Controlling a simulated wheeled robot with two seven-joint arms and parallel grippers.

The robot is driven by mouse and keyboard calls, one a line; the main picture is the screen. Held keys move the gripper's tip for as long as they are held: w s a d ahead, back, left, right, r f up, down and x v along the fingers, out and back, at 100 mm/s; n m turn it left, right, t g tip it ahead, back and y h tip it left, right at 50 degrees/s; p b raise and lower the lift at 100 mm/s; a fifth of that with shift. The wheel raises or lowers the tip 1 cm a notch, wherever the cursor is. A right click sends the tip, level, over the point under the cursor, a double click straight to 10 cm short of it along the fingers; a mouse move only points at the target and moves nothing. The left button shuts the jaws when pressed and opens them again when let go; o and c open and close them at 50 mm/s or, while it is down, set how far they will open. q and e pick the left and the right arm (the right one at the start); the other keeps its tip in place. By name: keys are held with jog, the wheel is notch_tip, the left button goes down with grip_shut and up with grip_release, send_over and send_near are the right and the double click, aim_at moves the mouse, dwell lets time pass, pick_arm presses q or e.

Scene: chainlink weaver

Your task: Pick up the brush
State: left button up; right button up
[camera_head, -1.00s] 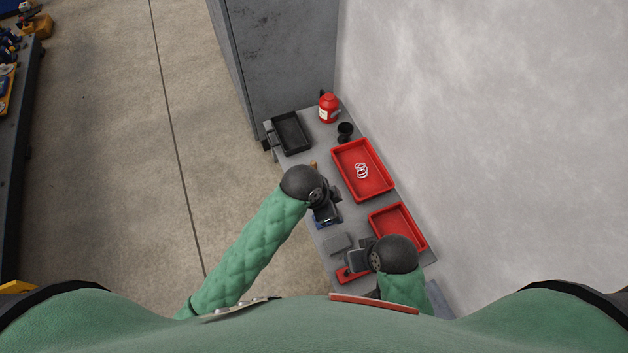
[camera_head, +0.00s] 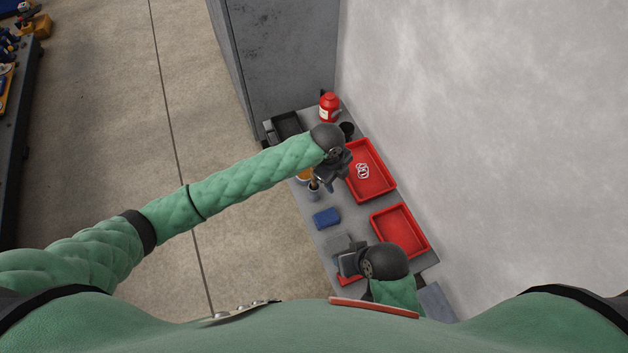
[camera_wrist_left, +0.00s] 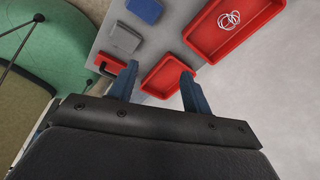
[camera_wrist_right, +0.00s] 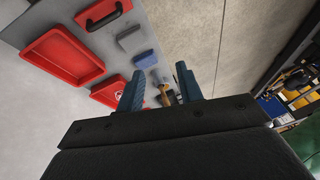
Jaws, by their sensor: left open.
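A brown thing (camera_wrist_right: 164,95) also shows between the fingers in the right wrist view, too small to identify surely. My left gripper (camera_head: 328,183) is open and empty, above the table just right of the cup; its two fingers show apart in the left wrist view (camera_wrist_left: 157,85). My right gripper (camera_head: 345,261) is over the near end of the table; its fingers are apart and empty in the right wrist view (camera_wrist_right: 160,88).
Two red trays, one with white rings (camera_head: 362,172) and one empty (camera_head: 399,232), line the wall side. A blue block (camera_head: 326,218), a grey block (camera_wrist_left: 125,39) and a red piece with a black handle (camera_wrist_left: 110,62) lie along the table. A red bottle (camera_head: 329,107) stands at the far end.

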aim_at(314, 181)
pick_arm(q)
jog(key=w+a+m, duration=0.1)
jog(key=w+a, duration=0.1)
jog(key=w+a+f+m+y, duration=0.1)
jog(key=w+a, duration=0.1)
jog(key=w, duration=0.1)
jog(key=w+a+m+y, duration=0.1)
jog(key=w+a, duration=0.1)
jog(key=w, duration=0.1)
jog(key=shift+a+f+b, duration=0.3)
jog(key=shift+a+b, duration=0.05)
jog(key=shift+b, duration=0.05)
jog(key=shift+w+a+f, duration=0.1)
jog(key=shift+w+f, duration=0.05)
notch_tip(314, 181, down, 2)
jog(key=shift+f, duration=0.1)
jog(key=f, duration=0.3)
jog(key=f+p, duration=0.1)
jog(key=f, duration=0.1)
jog(key=shift+w+f, duration=0.1)
jog(key=shift+w, duration=0.25)
pick_arm(e)
jog(key=shift+d+r, duration=0.1)
jog(key=shift+r, duration=0.3)
pick_arm(q)
jog(key=shift+c, duration=0.2)
pick_arm(e)
jog(key=shift+w, duration=0.1)
